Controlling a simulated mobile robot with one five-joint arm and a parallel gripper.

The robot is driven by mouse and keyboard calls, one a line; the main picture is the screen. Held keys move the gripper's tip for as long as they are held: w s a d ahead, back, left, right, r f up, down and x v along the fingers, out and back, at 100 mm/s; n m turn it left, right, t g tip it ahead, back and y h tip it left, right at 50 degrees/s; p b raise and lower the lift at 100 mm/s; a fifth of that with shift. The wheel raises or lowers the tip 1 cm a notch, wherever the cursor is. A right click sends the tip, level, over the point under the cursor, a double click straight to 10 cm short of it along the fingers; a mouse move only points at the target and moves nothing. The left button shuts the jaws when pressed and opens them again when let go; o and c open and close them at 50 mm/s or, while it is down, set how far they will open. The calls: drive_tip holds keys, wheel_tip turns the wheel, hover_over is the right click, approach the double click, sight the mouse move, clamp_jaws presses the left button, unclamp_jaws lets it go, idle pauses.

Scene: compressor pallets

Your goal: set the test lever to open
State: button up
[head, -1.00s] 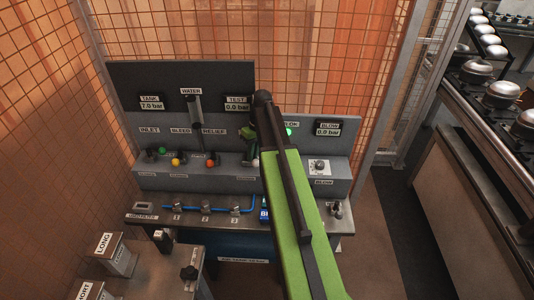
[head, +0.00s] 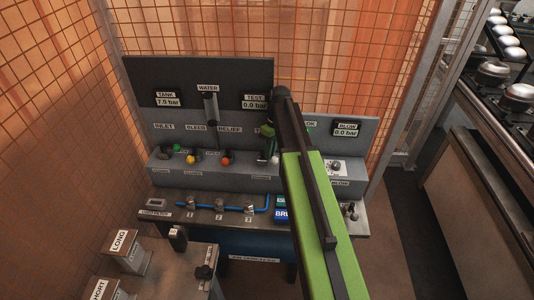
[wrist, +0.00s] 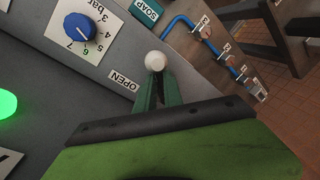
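The test lever shows a white ball knob (wrist: 155,61) in the wrist view, beside the OPEN label (wrist: 125,79). My gripper (wrist: 157,80) has its green fingers right at this knob, only a narrow gap between them. Whether they grip the lever or only touch it, I cannot tell. In the head view my gripper (head: 268,133) is over the panel's sloping front, with the white knob (head: 274,160) just below it. My arm hides part of the panel there. The TEST display (head: 255,102) reads 0.0 bar.
Left of the lever are the green, yellow and orange knobs (head: 226,159). A blue dial (wrist: 79,26) and a lit green lamp (wrist: 5,104) are near in the wrist view. A blue pipe (head: 230,208) runs along the bench. Mesh fencing (head: 330,60) stands behind.

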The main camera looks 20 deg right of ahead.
drive_tip(key=shift+o, duration=1.2)
drive_tip(key=shift+s+d, duration=0.25)
drive_tip(key=shift+s, duration=0.15)
drive_tip(key=shift+o, duration=0.5)
drive_tip(key=shift+s+r, duration=0.2)
drive_tip(key=shift+r, duration=0.05)
drive_tip(key=shift+w+f, duration=0.1)
drive_tip(key=shift+w, duration=0.2)
drive_tip(key=shift+a+r, duration=0.1)
drive_tip(key=shift+r, duration=0.1)
drive_tip(key=w+d+r+p, duration=0.1)
drive_tip(key=d+r+p, duration=0.2)
drive_tip(key=r+p, duration=1.4)
drive_tip(key=shift+d, duration=0.15)
drive_tip(key=shift+f, duration=0.1)
drive_tip(key=shift+c, duration=0.4)
